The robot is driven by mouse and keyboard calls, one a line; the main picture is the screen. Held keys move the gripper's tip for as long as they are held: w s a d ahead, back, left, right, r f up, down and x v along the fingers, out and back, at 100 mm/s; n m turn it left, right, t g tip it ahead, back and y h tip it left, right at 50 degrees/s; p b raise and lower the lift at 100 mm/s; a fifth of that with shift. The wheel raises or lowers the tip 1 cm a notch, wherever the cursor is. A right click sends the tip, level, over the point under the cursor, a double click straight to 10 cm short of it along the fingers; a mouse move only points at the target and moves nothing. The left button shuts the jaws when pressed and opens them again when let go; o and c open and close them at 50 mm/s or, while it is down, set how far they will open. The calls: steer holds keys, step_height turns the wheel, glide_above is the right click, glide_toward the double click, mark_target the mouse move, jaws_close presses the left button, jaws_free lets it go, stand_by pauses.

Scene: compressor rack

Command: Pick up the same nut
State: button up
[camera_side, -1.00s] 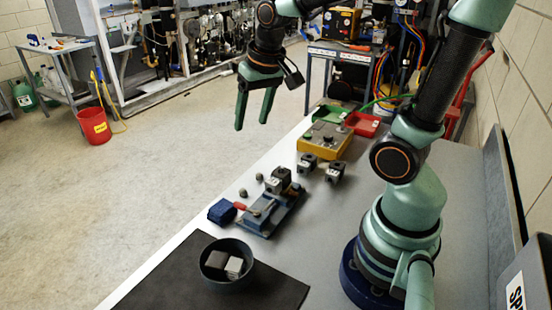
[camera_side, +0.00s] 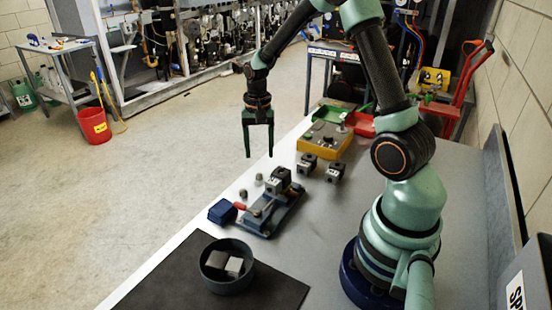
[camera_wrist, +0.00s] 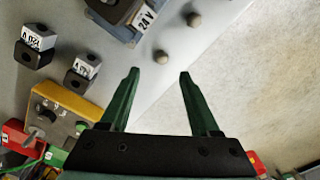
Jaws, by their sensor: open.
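Two small rounded grey-tan nuts lie on the grey bench near its left edge, beside the blue-grey fixture. The nearer nut (camera_side: 243,193) and the farther nut (camera_side: 259,177) sit apart in the side view. In the wrist view they are the upper nut (camera_wrist: 194,20) and the lower nut (camera_wrist: 161,56). The frames do not show which one the task means. My gripper (camera_side: 260,155) points down, open and empty, above the bench's left edge. In the wrist view my gripper's fingertips (camera_wrist: 159,72) are spread, with the lower nut just beyond the gap between them.
The fixture (camera_side: 263,221) holds a coil block marked 24 V (camera_wrist: 145,20). Two coil blocks (camera_side: 307,164) (camera_side: 336,172) stand to its right, with a yellow control box (camera_side: 325,141) behind. A dark bowl (camera_side: 227,279) with blocks stands on a black mat (camera_side: 170,283). A blue block (camera_side: 222,212) lies near the edge.

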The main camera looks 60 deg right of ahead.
mark_target(259, 174)
steer(key=shift+w+f, duration=0.2)
steer(key=shift+f, duration=3.55)
jaws_close()
